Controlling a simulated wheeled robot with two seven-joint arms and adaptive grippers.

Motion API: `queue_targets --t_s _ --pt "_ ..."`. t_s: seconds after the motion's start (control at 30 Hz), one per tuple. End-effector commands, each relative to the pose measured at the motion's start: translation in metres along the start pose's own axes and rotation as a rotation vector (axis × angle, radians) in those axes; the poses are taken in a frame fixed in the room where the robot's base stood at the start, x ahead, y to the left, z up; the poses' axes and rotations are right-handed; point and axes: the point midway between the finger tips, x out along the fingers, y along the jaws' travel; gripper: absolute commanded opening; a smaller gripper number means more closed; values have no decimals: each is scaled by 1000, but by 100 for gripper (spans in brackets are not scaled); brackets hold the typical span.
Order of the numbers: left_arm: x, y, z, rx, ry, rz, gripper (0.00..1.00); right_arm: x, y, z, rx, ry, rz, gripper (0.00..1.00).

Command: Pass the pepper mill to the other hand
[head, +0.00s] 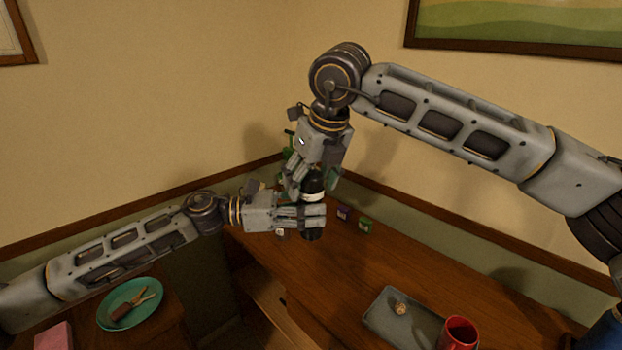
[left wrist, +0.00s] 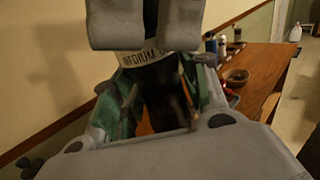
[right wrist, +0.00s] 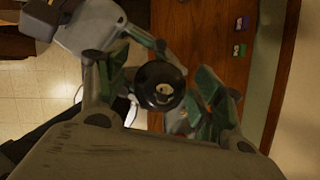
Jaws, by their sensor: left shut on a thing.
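The pepper mill (head: 313,184) is dark, with a pale label band, and stands upright in the air over the counter. My left gripper (head: 313,217) is shut on its lower part. In the left wrist view the mill (left wrist: 158,85) shows a label reading "MEDIUM". My right gripper (head: 312,190) points down from above, its fingers either side of the mill's upper part. In the right wrist view the mill's round dark top (right wrist: 159,85) lies between the green pads of my right gripper (right wrist: 160,88), with gaps on both sides.
The wooden counter (head: 420,258) holds a grey tray (head: 378,318), a red mug (head: 459,333) and small purple (head: 344,213) and green (head: 366,225) boxes. A teal plate (head: 112,318) with utensils lies at lower left. Walls stand behind the arms.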

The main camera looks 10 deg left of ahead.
Motion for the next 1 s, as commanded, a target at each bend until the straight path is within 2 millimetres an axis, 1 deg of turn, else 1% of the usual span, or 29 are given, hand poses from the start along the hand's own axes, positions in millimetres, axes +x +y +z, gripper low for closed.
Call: queue_targets --t_s 0.03,0.07,0.37,0.4,0.57,1.0 --pt "0 0 1 1 -1 0 13 0 0 0 0 0 0 58" --pt "0 0 1 1 -1 0 13 0 0 0 0 0 0 54" --pt "0 0 1 1 -1 0 13 0 0 0 0 0 0 16" --pt "0 0 1 1 -1 0 48 -1 0 0 0 -1 0 14" --pt "0 0 0 1 -1 0 69 -1 0 0 0 -2 0 14" --pt "-1 0 0 0 0 0 69 -1 0 0 0 -1 0 14"
